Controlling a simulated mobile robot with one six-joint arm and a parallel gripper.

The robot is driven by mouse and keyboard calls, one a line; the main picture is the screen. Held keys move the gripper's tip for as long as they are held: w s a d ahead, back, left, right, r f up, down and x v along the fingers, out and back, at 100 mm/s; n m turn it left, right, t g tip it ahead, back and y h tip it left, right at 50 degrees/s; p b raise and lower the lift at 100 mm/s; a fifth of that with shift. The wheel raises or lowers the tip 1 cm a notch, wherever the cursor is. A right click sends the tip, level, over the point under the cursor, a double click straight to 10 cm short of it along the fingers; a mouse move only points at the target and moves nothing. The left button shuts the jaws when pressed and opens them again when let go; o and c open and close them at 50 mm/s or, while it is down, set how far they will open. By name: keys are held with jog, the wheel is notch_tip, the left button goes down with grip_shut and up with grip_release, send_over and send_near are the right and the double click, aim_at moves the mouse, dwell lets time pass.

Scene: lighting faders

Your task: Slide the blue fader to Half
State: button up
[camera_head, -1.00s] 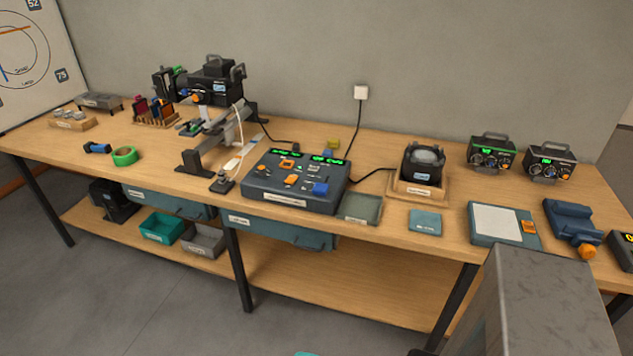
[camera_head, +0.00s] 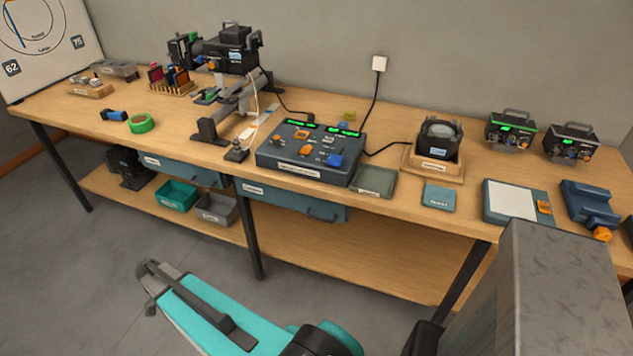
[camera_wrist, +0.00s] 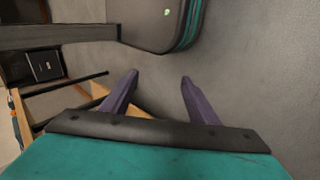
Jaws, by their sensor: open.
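The dark fader console (camera_head: 285,163) stands near the front edge of the bench in the head view. A blue fader cap (camera_head: 335,160) sits near its front right corner. Orange caps, one at the front (camera_head: 305,150) and one further back (camera_head: 301,134), sit on the same panel. Green displays are lit along the back; their text and the scale marks are too small to read. My gripper (camera_wrist: 159,77) is open and empty in the wrist view, with two purple fingers apart. My teal arm is low in front of the bench, well away from the console.
A shallow grey-green tray (camera_head: 375,182) is right of the console, and a lamp on a wooden base (camera_head: 434,163) is beyond it. A rail stand with a projector (camera_head: 228,50) is to the left. Open floor lies before the bench (camera_head: 150,310).

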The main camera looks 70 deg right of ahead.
jog(key=w+d+r+m+t, duration=0.1)
jog(key=w+d+r+m, duration=0.15)
jog(key=d+r, duration=0.65)
jog(key=w+d+r+m, duration=0.1)
jog(key=d+r+m, duration=0.3)
jog(key=d+r, duration=0.45)
jog(key=w+d+r+m+t, duration=0.15)
jog(key=d+r+m, duration=0.35)
jog(key=d, duration=0.6)
notch_tip(320, 180, up, 26)
jog(key=m, duration=0.6)
send_over(334, 158)
jog(key=w, duration=0.6)
jog(key=shift+a+f+t+y, duration=0.2)
jog(key=shift+t+y, duration=0.1)
jog(key=shift+t, duration=0.15)
jog(key=shift+p+x, duration=1.5)
jog(key=shift+x, duration=5.35)
jog(key=shift+s, duration=0.1)
jog(key=shift+d, duration=0.1)
grip_shut()
